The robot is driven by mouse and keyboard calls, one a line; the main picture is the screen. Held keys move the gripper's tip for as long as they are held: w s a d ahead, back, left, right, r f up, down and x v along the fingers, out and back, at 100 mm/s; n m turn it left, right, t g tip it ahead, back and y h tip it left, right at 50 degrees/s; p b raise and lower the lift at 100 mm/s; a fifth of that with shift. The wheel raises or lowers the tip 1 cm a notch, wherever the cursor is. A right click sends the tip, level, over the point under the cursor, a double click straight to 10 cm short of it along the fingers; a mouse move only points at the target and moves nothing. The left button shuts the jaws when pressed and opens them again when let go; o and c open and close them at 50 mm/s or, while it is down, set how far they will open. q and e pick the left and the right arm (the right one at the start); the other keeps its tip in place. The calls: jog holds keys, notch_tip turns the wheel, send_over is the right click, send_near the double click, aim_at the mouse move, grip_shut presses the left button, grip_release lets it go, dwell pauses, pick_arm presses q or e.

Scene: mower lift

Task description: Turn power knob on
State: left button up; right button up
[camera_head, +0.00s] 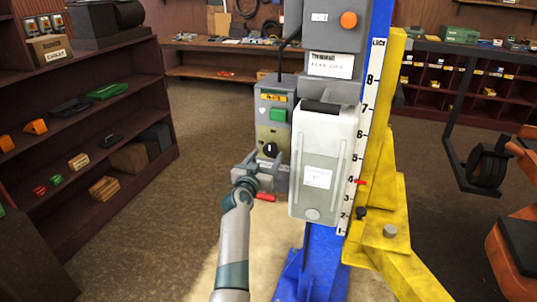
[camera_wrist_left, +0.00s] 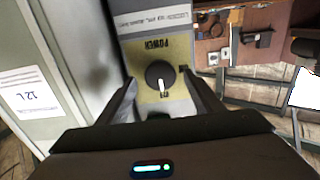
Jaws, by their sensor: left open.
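The power knob (camera_head: 269,149) is a round black dial with a white pointer. It sits on a yellowish plate low on the grey control box (camera_head: 273,97). In the left wrist view the knob (camera_wrist_left: 158,74) appears under the upside-down word POWER, with its pointer toward the bottom of the picture. A small label at the pointer's end is too small to read surely. My left gripper (camera_head: 266,161) is open in front of the knob. In the left wrist view its two fingers (camera_wrist_left: 160,84) stand apart on either side of the knob. Contact cannot be told. My right gripper is out of view.
A green button (camera_head: 278,115) is above the knob. A white box (camera_head: 320,150) stands close to its right, beside the blue column (camera_head: 327,255) and yellow lift frame (camera_head: 392,180). A red-handled part (camera_head: 265,197) is just below my gripper. Shelves (camera_head: 95,110) stand left; floor between is clear.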

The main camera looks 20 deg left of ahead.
pick_arm(q)
jog(key=shift+w, duration=1.15)
jog(key=c, duration=1.1)
jog(key=shift+o, duration=0.4)
